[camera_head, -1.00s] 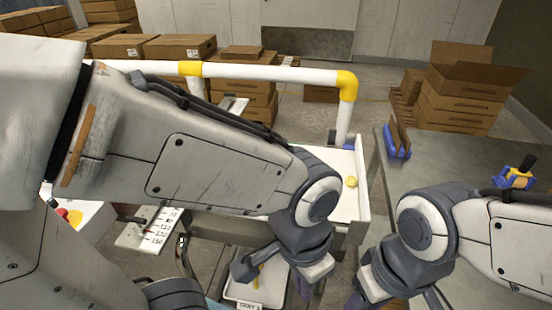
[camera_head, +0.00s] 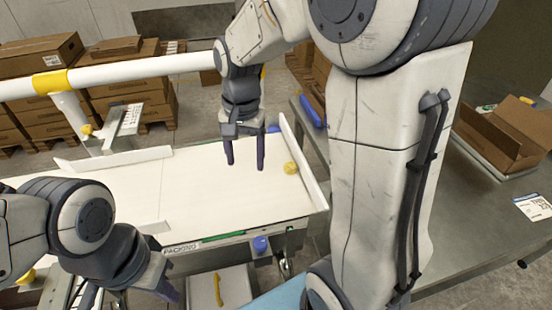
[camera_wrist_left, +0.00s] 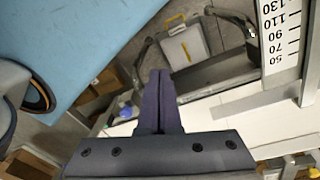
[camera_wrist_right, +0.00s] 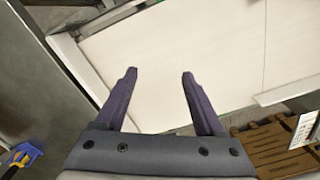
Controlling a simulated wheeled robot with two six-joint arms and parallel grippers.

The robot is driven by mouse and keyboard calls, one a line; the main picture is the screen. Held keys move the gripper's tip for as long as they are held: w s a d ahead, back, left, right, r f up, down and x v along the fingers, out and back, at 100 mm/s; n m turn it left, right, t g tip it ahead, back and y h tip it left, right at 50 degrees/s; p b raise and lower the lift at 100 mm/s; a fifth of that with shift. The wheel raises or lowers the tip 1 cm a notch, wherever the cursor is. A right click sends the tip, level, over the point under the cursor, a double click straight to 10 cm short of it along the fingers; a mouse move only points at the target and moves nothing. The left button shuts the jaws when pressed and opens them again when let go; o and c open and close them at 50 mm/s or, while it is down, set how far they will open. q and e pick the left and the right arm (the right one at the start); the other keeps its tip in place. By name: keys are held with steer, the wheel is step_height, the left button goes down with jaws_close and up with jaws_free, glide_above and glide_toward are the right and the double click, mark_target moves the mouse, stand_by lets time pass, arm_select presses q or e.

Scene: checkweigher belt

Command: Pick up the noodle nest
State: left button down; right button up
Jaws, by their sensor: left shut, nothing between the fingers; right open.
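The noodle nest (camera_head: 291,168) is a small round yellow lump on the white belt (camera_head: 215,190), close to its raised right end wall. My right gripper (camera_head: 245,158) is open and empty over the belt, to the left of the nest and apart from it. In the right wrist view its spread fingers (camera_wrist_right: 160,88) face bare white belt, and I do not see the nest there. My left gripper (camera_head: 168,290) is at the lower left, in front of the belt and well away from the nest. Its fingers (camera_wrist_left: 158,85) are shut with nothing between them.
A white rail with a yellow joint (camera_head: 50,82) runs behind the belt. A grey table (camera_head: 465,215) with an open carton (camera_head: 505,135) is at right. Stacked boxes (camera_head: 35,55) stand behind.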

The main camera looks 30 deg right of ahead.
steer(key=w+d+f+m, duration=0.1)
steer(key=w+d+m, duration=0.1)
steer(key=d+m, duration=0.35)
steer(key=w+d+f+m, duration=0.2)
steer(key=d+m, duration=0.1)
steer(key=d, duration=0.6)
steer(key=b, duration=0.1)
glide_above(290, 165)
step_height(290, 165, down, 4)
steer(key=shift+r, duration=0.1)
steer(key=shift+f, duration=3)
steer(key=c, duration=1.1)
steer(key=shift+r, duration=0.1)
steer(key=shift+a+r+b, duration=0.2)
steer(key=shift+r+b, duration=0.15)
steer(key=shift+r, duration=0.1)
step_height(290, 165, up, 6)
steer(key=shift+w+a+r, duration=0.1)
steer(key=shift+a, duration=0.05)
steer(key=w+a, duration=0.2)
steer(key=a, duration=0.7)
steer(key=w+a+b, duration=0.1)
steer(key=w+a, duration=0.1)
steer(key=a, duration=0.7)
steer(key=shift+w+a, duration=0.35)
steer(key=shift+a, duration=0.05)
